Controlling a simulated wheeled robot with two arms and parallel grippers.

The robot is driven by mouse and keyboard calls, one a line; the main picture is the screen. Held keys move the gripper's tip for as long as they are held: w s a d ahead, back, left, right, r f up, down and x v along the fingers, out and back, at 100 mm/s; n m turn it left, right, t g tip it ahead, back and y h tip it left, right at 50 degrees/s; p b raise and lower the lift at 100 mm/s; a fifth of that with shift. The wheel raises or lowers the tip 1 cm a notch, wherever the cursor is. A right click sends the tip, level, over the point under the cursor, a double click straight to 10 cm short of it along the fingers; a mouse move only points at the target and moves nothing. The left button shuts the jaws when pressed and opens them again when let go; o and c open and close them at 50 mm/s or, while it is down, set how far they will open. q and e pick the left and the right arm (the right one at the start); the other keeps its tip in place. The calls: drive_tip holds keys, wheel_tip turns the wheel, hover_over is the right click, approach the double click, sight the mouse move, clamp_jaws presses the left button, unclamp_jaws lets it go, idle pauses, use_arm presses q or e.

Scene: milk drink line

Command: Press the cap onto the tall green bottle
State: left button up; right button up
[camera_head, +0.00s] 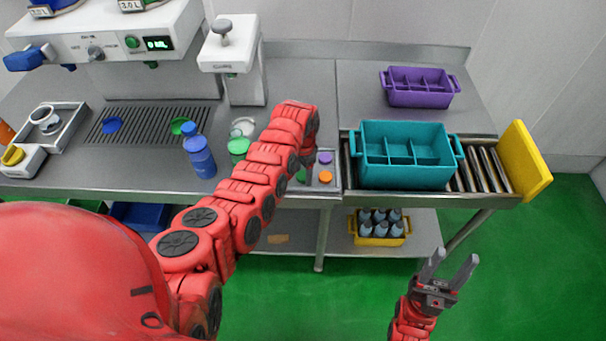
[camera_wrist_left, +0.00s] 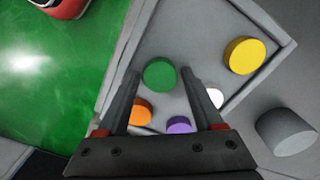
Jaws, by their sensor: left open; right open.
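A green bottle (camera_head: 238,148) stands on the counter, partly hidden behind my left arm, so its height and top are hard to judge. A round green cap (camera_wrist_left: 160,74) lies in a grey tray (camera_wrist_left: 215,22); it also shows beside my forearm in the head view (camera_head: 302,175). My left gripper (camera_wrist_left: 161,80) is open above the tray, its two fingers reaching towards either side of the green cap, with nothing held. In the head view its fingers are hidden by my arm. My right gripper (camera_head: 455,258) is open and empty, above the floor at the lower right.
Orange (camera_wrist_left: 140,112), purple (camera_wrist_left: 179,125), white (camera_wrist_left: 215,97) and yellow (camera_wrist_left: 244,55) caps lie near the green one. A blue bottle (camera_head: 201,160) stands left of the green bottle. A press (camera_head: 230,60) stands behind. A teal crate (camera_head: 405,174) sits on rollers at right.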

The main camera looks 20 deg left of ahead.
idle(0.3)
use_arm(q)
drive_tip(key=c, duration=1.1)
drive_tip(key=shift+o, duration=0.2)
drive_tip(key=shift+r, duration=0.2)
